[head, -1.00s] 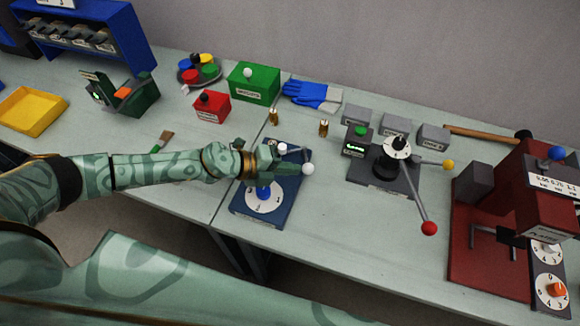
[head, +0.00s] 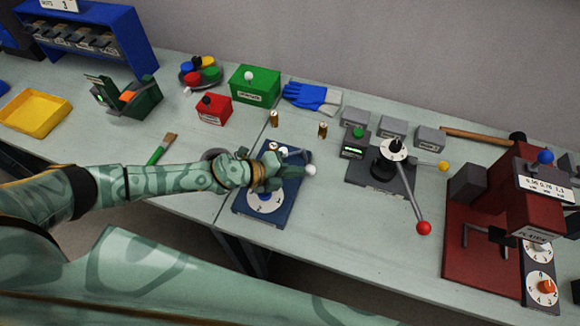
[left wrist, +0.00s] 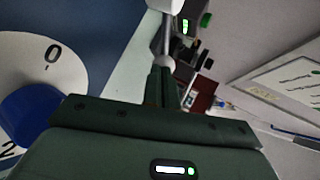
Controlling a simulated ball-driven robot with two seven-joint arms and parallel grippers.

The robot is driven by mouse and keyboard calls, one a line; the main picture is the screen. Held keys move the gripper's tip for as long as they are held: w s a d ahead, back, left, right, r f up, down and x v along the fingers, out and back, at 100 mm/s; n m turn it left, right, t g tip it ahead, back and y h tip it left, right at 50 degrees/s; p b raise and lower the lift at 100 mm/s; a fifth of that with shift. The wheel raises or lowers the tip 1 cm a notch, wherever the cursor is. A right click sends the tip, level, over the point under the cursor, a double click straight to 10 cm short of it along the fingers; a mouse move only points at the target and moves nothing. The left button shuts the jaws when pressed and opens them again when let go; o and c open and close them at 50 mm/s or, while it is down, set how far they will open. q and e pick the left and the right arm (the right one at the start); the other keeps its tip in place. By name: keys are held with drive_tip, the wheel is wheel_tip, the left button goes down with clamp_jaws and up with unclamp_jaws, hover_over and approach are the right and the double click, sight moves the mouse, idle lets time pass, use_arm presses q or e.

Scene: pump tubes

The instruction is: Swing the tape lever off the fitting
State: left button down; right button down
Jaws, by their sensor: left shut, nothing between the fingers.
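The tape lever shows as a thin metal bar with a white ball knob (head: 310,170) at the right edge of a blue fixture plate (head: 240,206). The plate has a white numbered dial (head: 266,203) at its near end. A small pale and brass piece (head: 272,146) stands at the plate's far end, partly hidden. My left gripper (head: 282,170) is over the plate, close to the left of the knob. In the left wrist view its shut, empty fingers (left wrist: 162,82) point at the metal bar and white knob (left wrist: 165,5); I cannot tell whether they touch.
Two brass fittings (head: 274,118) (head: 322,130) stand behind the plate. A dark fixture with a red-ended lever (head: 424,228) is to the right, and a red machine (head: 480,250) beyond it. A red box (head: 214,110) and green box (head: 254,85) stand behind. A brush (head: 160,150) lies left.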

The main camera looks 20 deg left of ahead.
sight(312, 171)
use_arm(q)
drive_tip(key=d+n+t+y+p, duration=0.1)
drive_tip(key=p, duration=0.1)
drive_tip(key=d+n+t+y+p, duration=0.1)
drive_tip(key=p, duration=0.1)
drive_tip(key=shift+d+r+n, duration=0.2)
drive_tip(key=shift+r+n, duration=0.1)
drive_tip(key=shift+w+d+n+y+p, duration=0.15)
drive_tip(key=shift+d+n+y+p, duration=0.15)
drive_tip(key=shift+n+p, duration=0.1)
drive_tip(key=d+n+y, duration=0.1)
drive_tip(key=w+d+n+t+y, duration=0.1)
drive_tip(key=d+n+t+y, duration=0.1)
drive_tip(key=n+y, duration=0.1)
drive_tip(key=shift+w+f, duration=0.3)
drive_tip(key=shift+w, duration=0.1)
drive_tip(key=shift+a, duration=0.2)
